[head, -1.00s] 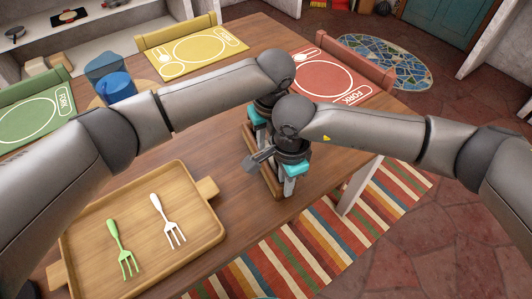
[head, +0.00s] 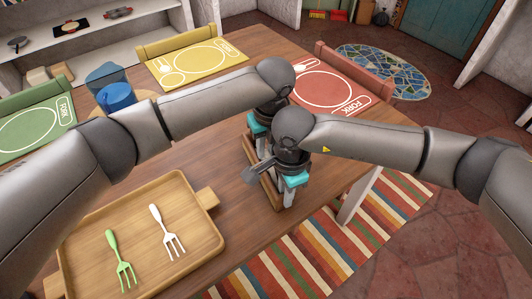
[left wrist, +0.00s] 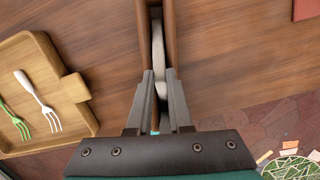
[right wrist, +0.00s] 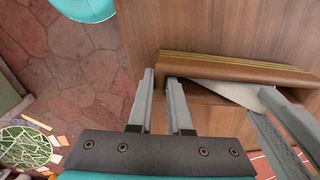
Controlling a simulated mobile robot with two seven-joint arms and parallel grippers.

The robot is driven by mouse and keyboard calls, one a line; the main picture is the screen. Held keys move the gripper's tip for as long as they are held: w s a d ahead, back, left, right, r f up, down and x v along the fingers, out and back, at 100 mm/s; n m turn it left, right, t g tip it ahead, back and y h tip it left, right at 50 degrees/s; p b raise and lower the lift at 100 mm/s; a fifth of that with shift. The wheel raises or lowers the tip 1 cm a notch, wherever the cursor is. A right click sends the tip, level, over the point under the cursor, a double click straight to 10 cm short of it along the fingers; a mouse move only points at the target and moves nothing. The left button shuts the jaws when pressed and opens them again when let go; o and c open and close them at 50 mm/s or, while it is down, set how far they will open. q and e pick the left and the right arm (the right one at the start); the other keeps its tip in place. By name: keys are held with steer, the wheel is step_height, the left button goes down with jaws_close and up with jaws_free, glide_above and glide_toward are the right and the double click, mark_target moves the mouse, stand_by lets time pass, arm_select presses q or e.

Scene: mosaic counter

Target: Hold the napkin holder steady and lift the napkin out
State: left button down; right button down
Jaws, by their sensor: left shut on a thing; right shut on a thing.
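The napkin holder (head: 263,186) is a narrow brown wooden stand on the table, partly hidden under my grippers in the head view. In the left wrist view its two brown walls (left wrist: 170,35) flank a pale napkin (left wrist: 158,45). My left gripper (left wrist: 160,75) is shut on the napkin between the walls. In the right wrist view the napkin (right wrist: 225,90) shows as a pale sheet beside the brown wall (right wrist: 230,68). My right gripper (right wrist: 161,78) is shut on the near end of the holder; the exact contact is hard to see.
A wooden tray (head: 190,240) with a green fork (head: 121,262) and a white fork (head: 168,232) lies left of the holder. The table edge is close on the right.

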mark_target(266, 152)
arm_select(q)
step_height(266, 152, up, 9)
steer(key=shift+r, duration=0.2)
arm_select(e)
steer(key=c, duration=0.8)
jaws_free()
steer(key=shift+o, duration=0.2)
steer(key=shift+r, duration=0.15)
step_height(266, 152, up, 12)
arm_select(q)
steer(key=shift+f, duration=0.1)
arm_select(e)
steer(key=shift+s, duration=0.1)
